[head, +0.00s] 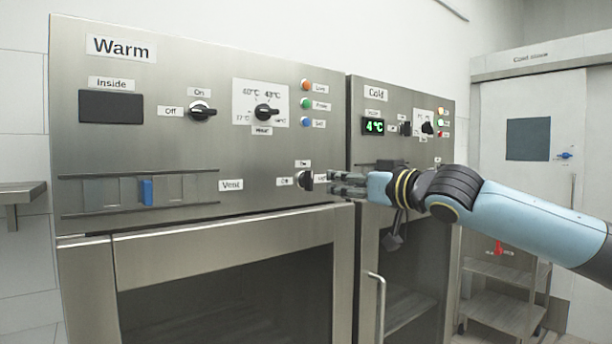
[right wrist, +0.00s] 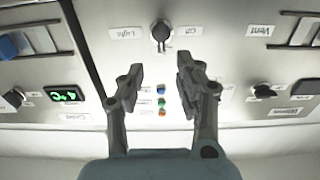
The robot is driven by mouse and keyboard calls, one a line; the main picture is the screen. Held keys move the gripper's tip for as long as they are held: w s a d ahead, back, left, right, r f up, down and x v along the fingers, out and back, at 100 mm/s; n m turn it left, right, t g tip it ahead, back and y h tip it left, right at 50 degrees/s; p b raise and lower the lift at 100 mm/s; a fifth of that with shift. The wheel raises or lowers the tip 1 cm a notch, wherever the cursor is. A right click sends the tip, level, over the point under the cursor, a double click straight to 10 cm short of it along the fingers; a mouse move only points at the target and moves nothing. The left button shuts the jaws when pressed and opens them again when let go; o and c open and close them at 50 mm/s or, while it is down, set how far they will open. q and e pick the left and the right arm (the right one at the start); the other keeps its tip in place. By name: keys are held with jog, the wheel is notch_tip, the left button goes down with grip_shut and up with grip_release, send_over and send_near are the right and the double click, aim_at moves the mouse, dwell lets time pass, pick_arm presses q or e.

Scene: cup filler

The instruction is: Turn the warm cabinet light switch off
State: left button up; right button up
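The warm cabinet (head: 200,160) fills the left of the head view. Its light switch is a dark knob (head: 306,181) at the lower right of its panel, with small labels around it. In the right wrist view, which is upside down, the light knob (right wrist: 160,33) sits between the "Light" and "Off" labels, and its grip runs roughly up and down. My right gripper (head: 340,183) is just right of the knob in the head view. In the wrist view the gripper (right wrist: 160,75) is open and empty, with the knob beyond the gap between its fingers. My left gripper is not in view.
Two other knobs (head: 203,111) (head: 267,113), coloured lights (head: 306,103) and a blue vent slider (head: 146,192) are on the same panel. The cold cabinet (head: 400,98) stands close on the right, with its door handle (head: 380,305) below my arm.

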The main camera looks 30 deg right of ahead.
aim_at(312, 179)
jog(key=w, duration=0.3)
jog(key=w+p, duration=0.1)
jog(key=w, duration=0.2)
jog(key=w+a, duration=0.1)
jog(key=w, duration=0.3)
jog(key=shift+f+p, duration=0.1)
jog(key=shift+p, duration=0.3)
grip_shut()
